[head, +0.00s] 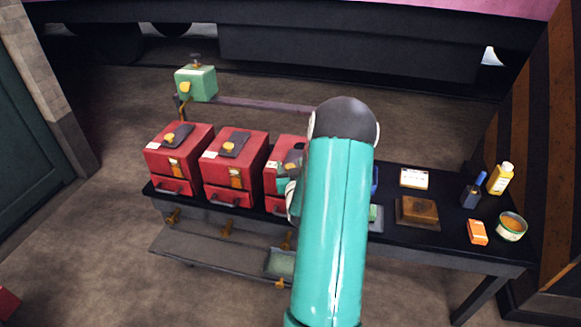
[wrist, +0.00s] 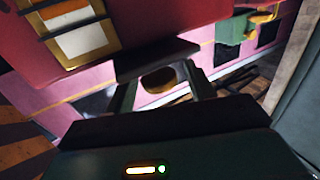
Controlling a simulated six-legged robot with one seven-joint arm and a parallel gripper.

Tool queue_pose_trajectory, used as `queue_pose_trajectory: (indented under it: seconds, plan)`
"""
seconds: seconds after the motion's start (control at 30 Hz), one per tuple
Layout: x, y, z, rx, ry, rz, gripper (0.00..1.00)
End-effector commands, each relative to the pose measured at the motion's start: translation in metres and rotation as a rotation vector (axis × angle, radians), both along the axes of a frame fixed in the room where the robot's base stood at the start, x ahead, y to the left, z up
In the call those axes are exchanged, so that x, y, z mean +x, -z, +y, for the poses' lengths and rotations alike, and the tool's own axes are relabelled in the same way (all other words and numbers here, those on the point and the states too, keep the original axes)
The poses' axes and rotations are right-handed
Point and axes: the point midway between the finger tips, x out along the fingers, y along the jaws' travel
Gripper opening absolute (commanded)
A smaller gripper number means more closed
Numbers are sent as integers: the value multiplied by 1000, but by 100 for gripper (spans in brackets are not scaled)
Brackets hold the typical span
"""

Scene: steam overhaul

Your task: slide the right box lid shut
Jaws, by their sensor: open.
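The right red box (head: 282,180) stands third in the row on the black table, and my teal arm hides its right part. Its dark lid (head: 293,158) shows only partly at the arm's edge. In the wrist view the red box (wrist: 115,25) fills the upper left, with a yellow-framed label plate on its face. My gripper (wrist: 160,90) is open, with its two fingers either side of a brownish-yellow knob (wrist: 157,78) beneath a dark slab edge. I cannot tell whether the fingers touch the knob. How far the lid stands open is hidden.
Two similar red boxes (head: 178,160) (head: 234,172) stand to the left. A green box on a post (head: 196,83) rises behind. A wooden block (head: 418,213), a tin (head: 511,226), an orange carton (head: 477,232) and a yellow bottle (head: 501,178) stand on the table's right part.

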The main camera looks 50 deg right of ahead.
Motion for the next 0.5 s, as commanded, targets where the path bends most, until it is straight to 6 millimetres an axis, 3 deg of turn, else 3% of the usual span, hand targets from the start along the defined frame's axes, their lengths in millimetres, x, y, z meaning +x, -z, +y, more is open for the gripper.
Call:
queue_pose_trajectory:
  seconds: [0.23, 0.5]
  plan:
    - [1, 0, -1, 1, 0, 1, 54]
    - [0, 0, -1, 1, 0, 1, 3]
